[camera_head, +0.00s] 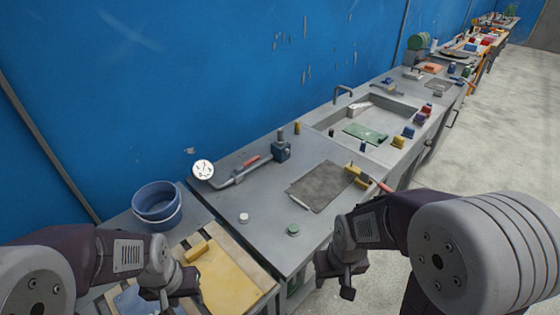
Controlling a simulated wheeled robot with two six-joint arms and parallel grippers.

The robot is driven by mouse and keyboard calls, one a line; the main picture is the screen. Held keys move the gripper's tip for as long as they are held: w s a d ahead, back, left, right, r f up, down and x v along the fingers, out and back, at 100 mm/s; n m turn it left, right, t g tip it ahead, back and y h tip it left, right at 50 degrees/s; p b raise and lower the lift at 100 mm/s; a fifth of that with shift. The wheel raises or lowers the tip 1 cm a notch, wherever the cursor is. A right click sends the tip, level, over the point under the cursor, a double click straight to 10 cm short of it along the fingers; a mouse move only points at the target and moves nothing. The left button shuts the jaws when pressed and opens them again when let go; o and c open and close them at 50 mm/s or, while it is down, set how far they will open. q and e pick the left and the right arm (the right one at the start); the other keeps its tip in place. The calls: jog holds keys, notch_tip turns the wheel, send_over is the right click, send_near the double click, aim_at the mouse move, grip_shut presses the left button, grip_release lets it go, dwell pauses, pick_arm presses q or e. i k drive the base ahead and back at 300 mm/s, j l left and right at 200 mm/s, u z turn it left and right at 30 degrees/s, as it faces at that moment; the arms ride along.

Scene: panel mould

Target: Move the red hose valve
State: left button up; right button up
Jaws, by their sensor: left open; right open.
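A red lever (250,162) sits on a grey bent pipe or hose piece (225,180) lying on the grey metal worktop, near the blue wall. It looks like the red hose valve. Its left end is by a round white dial (203,170), and its right end is near a blue-grey block with an upright post (281,148). My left gripper (172,298) is low at the left front, over the wooden pallet-like stand, well short of the valve. My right gripper (338,280) is open in front of the worktop's front edge, also apart from the valve. Both grippers look empty.
A yellow board (228,280) lies on the stand. A grey mat (322,187), white cap (244,217) and green cap (293,230) lie on the worktop. A sink (375,107) and several small blocks are farther right.

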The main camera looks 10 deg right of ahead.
aim_at(257, 158)
jog(key=l+u, duration=0.45)
jog(key=k+l+u, duration=0.1)
jog(key=l+u, duration=0.15)
jog(key=u, duration=0.2)
jog(key=k+l+u, duration=0.1)
jog(key=l+u, duration=0.2)
jog(key=u, duration=0.15)
jog(key=k+l+u, duration=0.2)
jog(key=u, duration=0.25)
jog(key=i+l, duration=0.3)
jog(key=i, duration=0.2)
